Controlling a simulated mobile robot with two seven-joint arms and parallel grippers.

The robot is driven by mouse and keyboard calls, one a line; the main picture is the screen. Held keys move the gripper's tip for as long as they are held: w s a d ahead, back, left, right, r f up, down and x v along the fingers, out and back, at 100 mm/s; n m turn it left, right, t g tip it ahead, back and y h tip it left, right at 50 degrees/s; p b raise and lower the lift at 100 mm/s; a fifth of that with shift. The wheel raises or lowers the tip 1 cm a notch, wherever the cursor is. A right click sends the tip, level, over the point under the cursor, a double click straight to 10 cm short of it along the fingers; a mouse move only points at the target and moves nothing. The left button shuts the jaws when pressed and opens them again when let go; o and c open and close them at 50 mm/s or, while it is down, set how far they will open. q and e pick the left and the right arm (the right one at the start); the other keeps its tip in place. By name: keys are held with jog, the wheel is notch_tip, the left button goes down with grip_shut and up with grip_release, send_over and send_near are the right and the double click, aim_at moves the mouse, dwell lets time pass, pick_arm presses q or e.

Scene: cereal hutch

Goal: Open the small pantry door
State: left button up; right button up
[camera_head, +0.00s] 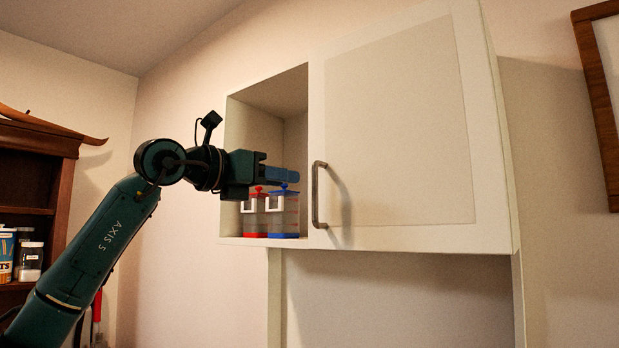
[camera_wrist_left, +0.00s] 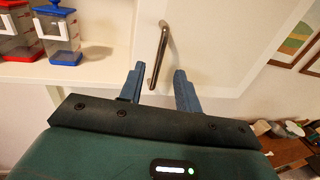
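The pantry door (camera_head: 405,130) is a pale panel on the right part of a wall cabinet, and it looks shut. Its metal bar handle (camera_head: 315,195) stands upright near the door's left edge. My left gripper (camera_head: 292,176) is just left of the handle in the head view. In the left wrist view the blue fingers of my left gripper (camera_wrist_left: 157,78) are spread apart and empty. The handle (camera_wrist_left: 160,55) shows between and beyond the fingertips there, and I cannot tell whether it touches them. My right gripper is not in view.
Two clear containers, one with a red lid (camera_head: 254,212) and one with a blue lid (camera_head: 284,212), stand in the open compartment left of the door, close under my gripper. A dark wooden shelf (camera_head: 30,190) is at the far left. A framed picture (camera_head: 598,100) hangs at right.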

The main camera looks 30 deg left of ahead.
aim_at(313, 183)
pick_arm(q)
jog(key=p+x, duration=0.1)
jog(key=x, duration=0.6)
jog(key=shift+w+p, duration=0.2)
jog(key=shift+p, duration=0.15)
jog(key=shift+f, duration=0.1)
jog(key=shift+c, duration=0.4)
grip_shut()
